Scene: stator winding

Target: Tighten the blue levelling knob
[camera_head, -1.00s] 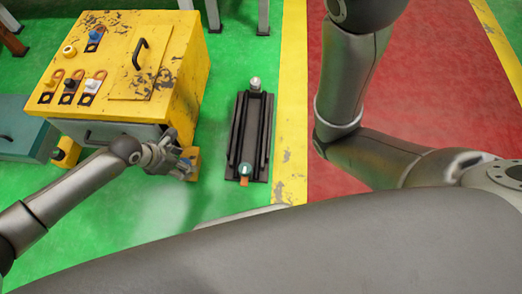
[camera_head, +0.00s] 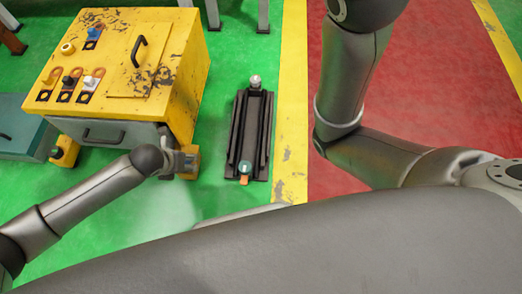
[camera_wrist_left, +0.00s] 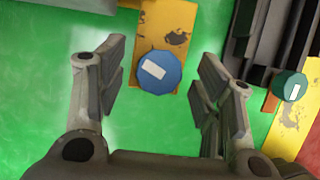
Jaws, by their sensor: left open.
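The blue levelling knob (camera_wrist_left: 158,72) is a round blue cap with a white rectangular mark, on a yellow foot (camera_wrist_left: 172,22) with chipped paint. In the left wrist view it lies between the two spread fingers of my left gripper (camera_wrist_left: 160,58), apart from both. In the head view my left gripper (camera_head: 181,162) is at the lower front corner of the yellow cabinet (camera_head: 180,95) and hides the knob. The left gripper is open and empty. Only links of my right arm show; its gripper is out of view.
A dark rail fixture (camera_head: 236,130) with a teal knob (camera_head: 244,168) stands to the right; that knob also shows in the left wrist view (camera_wrist_left: 291,87). Another yellow foot (camera_head: 66,150) and a teal box (camera_head: 22,128) are at left. Green floor nearby is clear.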

